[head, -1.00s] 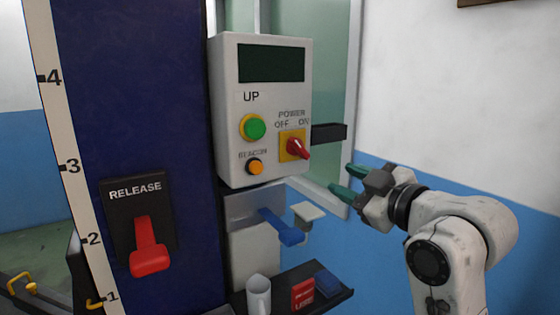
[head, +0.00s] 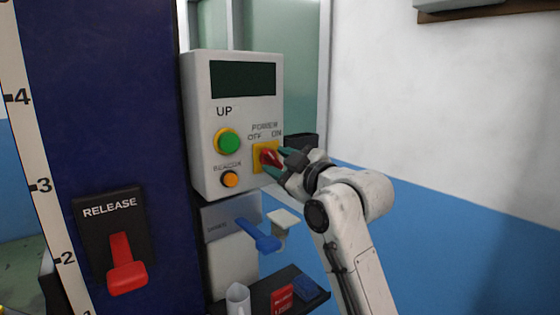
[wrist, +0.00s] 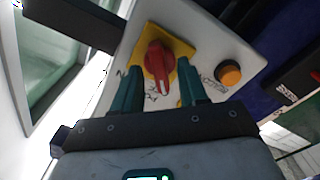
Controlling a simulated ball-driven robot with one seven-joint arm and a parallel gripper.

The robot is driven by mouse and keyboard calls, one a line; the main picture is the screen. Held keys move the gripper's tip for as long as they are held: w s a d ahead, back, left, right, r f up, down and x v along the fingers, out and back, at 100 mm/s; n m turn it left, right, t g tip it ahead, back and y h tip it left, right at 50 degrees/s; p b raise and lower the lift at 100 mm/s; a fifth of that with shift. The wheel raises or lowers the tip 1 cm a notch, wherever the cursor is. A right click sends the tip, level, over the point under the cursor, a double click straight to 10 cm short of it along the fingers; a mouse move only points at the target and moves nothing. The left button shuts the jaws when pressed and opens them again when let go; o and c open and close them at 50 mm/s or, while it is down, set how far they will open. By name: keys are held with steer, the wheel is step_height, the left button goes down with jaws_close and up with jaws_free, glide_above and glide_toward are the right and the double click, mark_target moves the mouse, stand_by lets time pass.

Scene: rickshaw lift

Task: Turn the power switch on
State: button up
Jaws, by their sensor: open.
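The power switch (head: 266,158) is a red rotary knob on a yellow plate, below the POWER, OFF and ON labels of a white control box (head: 203,115). In the wrist view the red knob (wrist: 157,58) has a white mark at its end nearest my gripper; I cannot tell which label it points at. My gripper (head: 281,162) is open at the switch, its teal fingers reaching in from the right. In the wrist view my gripper (wrist: 160,72) has one finger on each side of the knob; contact is not clear. In the head view the fingers partly cover the knob.
A green button (head: 229,143) and an orange beacon button (head: 230,180) are left of the switch. A dark bracket (head: 303,141) sticks out right of the box. Below are a blue lever (head: 258,237) and a shelf (head: 262,284). A red release lever (head: 125,268) is far left.

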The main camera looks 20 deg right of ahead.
steer(key=shift+w, duration=0.1)
steer(key=shift+c, duration=0.4)
jaws_close()
